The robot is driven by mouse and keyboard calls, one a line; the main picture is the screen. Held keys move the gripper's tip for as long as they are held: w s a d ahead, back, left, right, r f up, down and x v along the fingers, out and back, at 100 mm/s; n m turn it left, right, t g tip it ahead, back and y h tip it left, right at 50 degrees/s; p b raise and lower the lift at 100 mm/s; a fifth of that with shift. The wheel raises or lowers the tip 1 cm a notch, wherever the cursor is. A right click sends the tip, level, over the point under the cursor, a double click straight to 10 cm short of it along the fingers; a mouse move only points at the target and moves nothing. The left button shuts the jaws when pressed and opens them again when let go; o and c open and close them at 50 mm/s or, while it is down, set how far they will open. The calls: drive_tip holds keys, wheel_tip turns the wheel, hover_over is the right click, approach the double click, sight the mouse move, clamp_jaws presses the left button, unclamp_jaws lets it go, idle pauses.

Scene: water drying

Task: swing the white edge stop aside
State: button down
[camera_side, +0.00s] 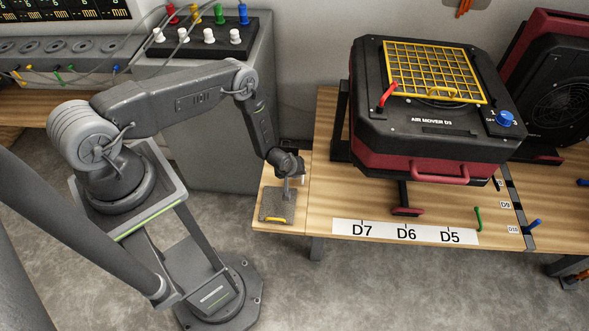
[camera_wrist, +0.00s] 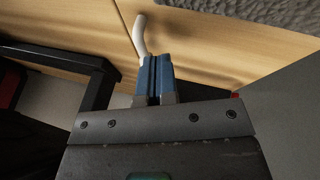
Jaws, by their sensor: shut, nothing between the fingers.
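The white edge stop (camera_wrist: 140,36) is a slim curved white piece in the wrist view, standing over the pale wooden table top near its edge. My gripper (camera_wrist: 155,62) has blue fingers pressed together with nothing between them. Its fingertips are right beside the lower end of the stop; I cannot tell whether they touch it. I cannot clearly make out the stop there.
The wooden bench (camera_side: 320,190) carries a black and red air mover (camera_side: 430,145) with a yellow grille, right of my gripper. A white label strip (camera_side: 385,231) runs along the front edge. A grey cabinet (camera_side: 215,140) stands behind my arm. Open floor lies in front.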

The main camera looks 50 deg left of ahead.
drive_tip(key=s+a+r, duration=0.2)
drive_tip(key=shift+s+a+r, duration=0.25)
drive_tip(key=shift+a+r, duration=0.05)
drive_tip(key=shift+r, duration=0.1)
drive_tip(key=a+v, duration=0.1)
drive_tip(key=v, duration=0.8)
drive_tip(key=w+d+r+m, duration=0.2)
drive_tip(key=r+m, duration=0.1)
drive_tip(key=r, duration=1.3)
drive_tip(key=w+d+r+m, duration=0.1)
drive_tip(key=d+r+m, duration=0.15)
drive_tip(key=r, duration=1.45)
drive_tip(key=s+d+r+m, duration=0.2)
drive_tip(key=s+d+r, duration=0.2)
drive_tip(key=s+r, duration=0.6)
drive_tip(key=s+d+r+m+h, duration=0.1)
drive_tip(key=s+d+r+m, duration=0.2)
drive_tip(key=s+r, duration=0.5)
drive_tip(key=s, duration=0.4)
